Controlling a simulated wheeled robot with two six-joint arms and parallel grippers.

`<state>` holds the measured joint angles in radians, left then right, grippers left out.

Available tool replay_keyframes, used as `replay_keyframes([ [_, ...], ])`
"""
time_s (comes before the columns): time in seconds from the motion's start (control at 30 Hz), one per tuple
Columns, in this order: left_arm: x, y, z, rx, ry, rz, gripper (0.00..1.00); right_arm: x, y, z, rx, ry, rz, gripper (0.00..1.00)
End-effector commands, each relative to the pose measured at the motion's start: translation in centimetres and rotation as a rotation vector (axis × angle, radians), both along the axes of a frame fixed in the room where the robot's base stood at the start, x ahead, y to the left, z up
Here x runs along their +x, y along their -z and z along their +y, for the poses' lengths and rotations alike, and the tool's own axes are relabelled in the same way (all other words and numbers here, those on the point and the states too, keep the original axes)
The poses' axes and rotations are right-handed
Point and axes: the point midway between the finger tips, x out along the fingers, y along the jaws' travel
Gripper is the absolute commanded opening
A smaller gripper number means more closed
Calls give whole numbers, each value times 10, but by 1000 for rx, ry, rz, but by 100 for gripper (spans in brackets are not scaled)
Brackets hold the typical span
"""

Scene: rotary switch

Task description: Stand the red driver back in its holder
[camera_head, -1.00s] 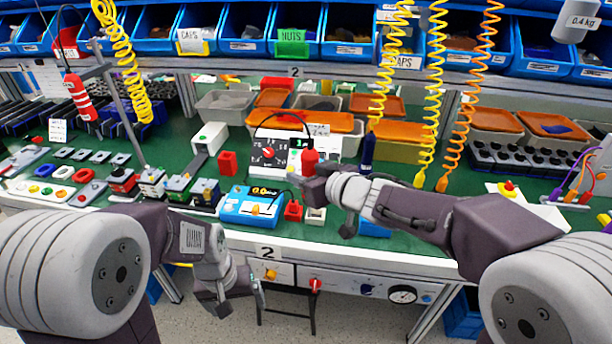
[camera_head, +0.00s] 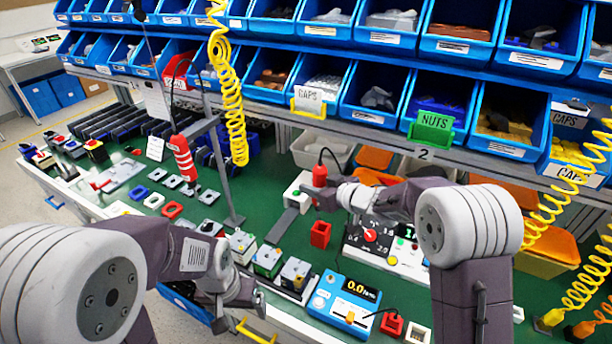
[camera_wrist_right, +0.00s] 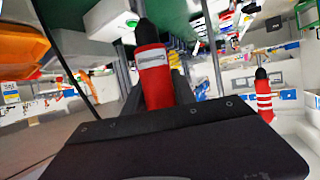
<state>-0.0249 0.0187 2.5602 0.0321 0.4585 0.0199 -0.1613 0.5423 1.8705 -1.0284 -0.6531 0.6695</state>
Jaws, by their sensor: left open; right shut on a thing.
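The red driver (camera_head: 320,176), with a black cord at its top, is held upright in my right gripper (camera_head: 331,190). An open red square holder (camera_head: 320,233) stands on the green bench below the driver in the picture, and the two look apart. A second small red holder (camera_head: 391,325) stands beside the blue meter. My left gripper (camera_head: 242,308) is open and empty at the bench's front edge.
A red-and-white striped tool (camera_head: 182,158) hangs on a cord at left, near a grey post (camera_head: 226,180). A dial box (camera_head: 380,240) and a blue meter (camera_head: 345,300) are to the right. Blue bins line the back.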

Motion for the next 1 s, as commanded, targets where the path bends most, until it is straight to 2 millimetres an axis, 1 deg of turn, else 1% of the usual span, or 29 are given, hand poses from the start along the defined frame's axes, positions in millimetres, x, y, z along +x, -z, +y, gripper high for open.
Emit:
replay_keyframes([
  [0.03,0,-15,0,0,0,0,89,5,-6,-4,3,6,0,0],
  [0.1,0,-20,0,0,0,0,89,9,-1,-8,1,11,-5,0],
  [0.27,0,-19,0,0,-1,0,89,12,5,-10,1,13,-11,0],
  [0.43,0,-13,0,0,-1,0,89,12,10,-10,1,13,-11,0],
  [0.57,0,-2,0,0,-1,0,89,12,21,-10,1,13,-11,0],
  [0.67,0,11,0,0,-1,0,89,12,33,-10,1,13,-11,0],
  [1.0,0,61,0,0,-1,0,89,12,77,-10,1,14,-11,0],
])
